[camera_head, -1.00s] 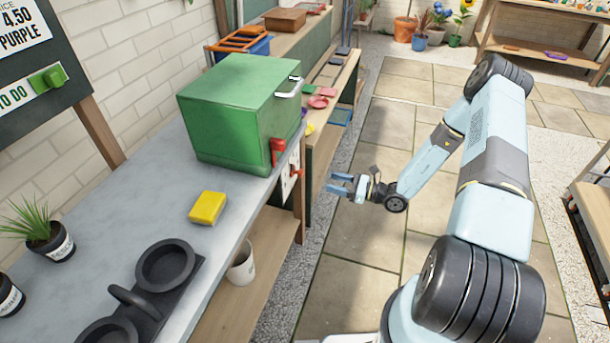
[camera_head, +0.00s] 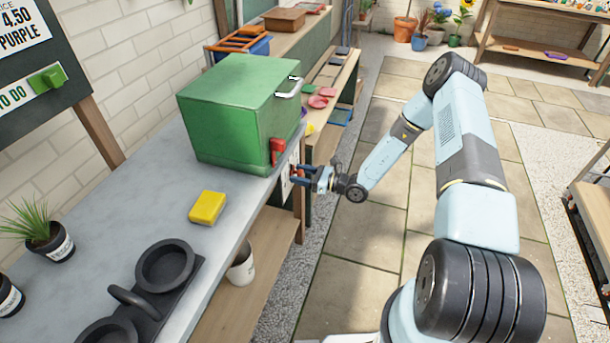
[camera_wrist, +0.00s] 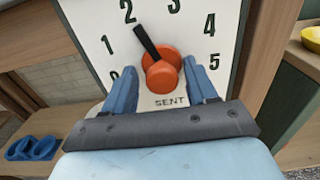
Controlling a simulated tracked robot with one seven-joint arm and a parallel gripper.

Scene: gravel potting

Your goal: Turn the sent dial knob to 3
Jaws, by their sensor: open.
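The sent dial (camera_wrist: 105,20) is a white plate with green numbers and the word SENT below its orange-red knob (camera_wrist: 162,72). The knob's black pointer is directed up and left, at about the 2; the 3 is further right along the scale. My gripper (camera_wrist: 160,67) is open, with one blue finger on each side of the knob. I cannot tell whether either finger touches it. In the head view my gripper (camera_head: 297,174) is at the bench's right side, in front of the dial plate (camera_head: 287,184), which it partly hides.
A green box (camera_head: 235,115) with a red lever (camera_head: 277,150) stands on the grey bench (camera_head: 150,205) just above the dial. A yellow sponge-like block (camera_head: 207,207) lies on the bench. The paved floor (camera_head: 350,240) to the right is open.

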